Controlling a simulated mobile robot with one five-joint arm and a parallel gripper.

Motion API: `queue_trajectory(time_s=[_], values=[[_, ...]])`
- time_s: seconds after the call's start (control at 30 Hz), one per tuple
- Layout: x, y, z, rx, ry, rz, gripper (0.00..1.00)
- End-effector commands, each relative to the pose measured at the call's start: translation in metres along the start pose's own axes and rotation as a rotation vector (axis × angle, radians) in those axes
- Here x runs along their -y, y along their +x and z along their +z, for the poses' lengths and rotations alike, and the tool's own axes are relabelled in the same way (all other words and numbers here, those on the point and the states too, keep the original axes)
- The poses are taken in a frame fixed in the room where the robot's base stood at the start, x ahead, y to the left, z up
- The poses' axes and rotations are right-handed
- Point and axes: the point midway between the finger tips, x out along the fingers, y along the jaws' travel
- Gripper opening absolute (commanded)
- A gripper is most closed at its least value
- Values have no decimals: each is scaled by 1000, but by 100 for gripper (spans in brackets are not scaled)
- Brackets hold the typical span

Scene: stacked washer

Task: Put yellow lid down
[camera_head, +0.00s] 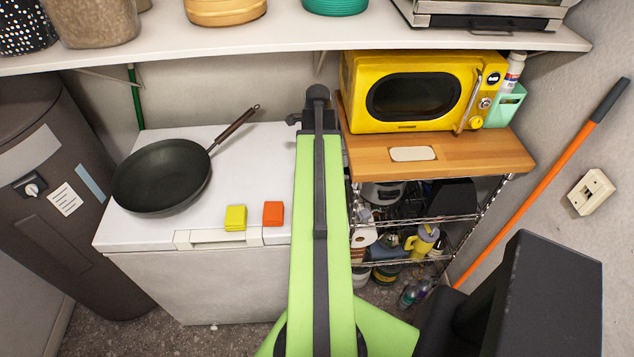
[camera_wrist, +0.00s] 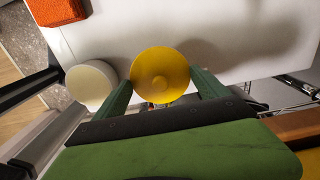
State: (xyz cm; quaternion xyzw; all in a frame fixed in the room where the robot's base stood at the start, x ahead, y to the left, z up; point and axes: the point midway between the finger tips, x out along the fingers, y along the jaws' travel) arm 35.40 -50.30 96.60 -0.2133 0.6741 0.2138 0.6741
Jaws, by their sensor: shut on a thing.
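A white surface, the top of the white chest (camera_head: 265,150), lies behind the lid in the wrist view, with a broad shadow to the right. I cannot tell how high the lid is above it. In the head view my green arm hides the lid and gripper.
An orange block (camera_head: 273,213), a yellow block (camera_head: 235,217) and a black pan (camera_head: 162,175) sit on the chest. A yellow microwave (camera_head: 420,92) stands on the wooden-topped rack (camera_head: 470,153) at right.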

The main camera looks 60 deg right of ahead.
Motion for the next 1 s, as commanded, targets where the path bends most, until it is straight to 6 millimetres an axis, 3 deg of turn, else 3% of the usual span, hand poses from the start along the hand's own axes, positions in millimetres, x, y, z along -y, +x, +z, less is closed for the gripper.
queue_trajectory(time_s=[0.03,0.23,0.47,0.83,0.87,0.97,1.0], values=[[0,20,1,0,-1,0,45],[0,22,2,0,-3,0,45],[0,58,2,0,-4,0,45],[0,59,3,0,-4,0,45],[0,57,3,0,-5,0,88],[0,57,3,0,-5,0,100],[0,57,3,0,-5,0,100]])
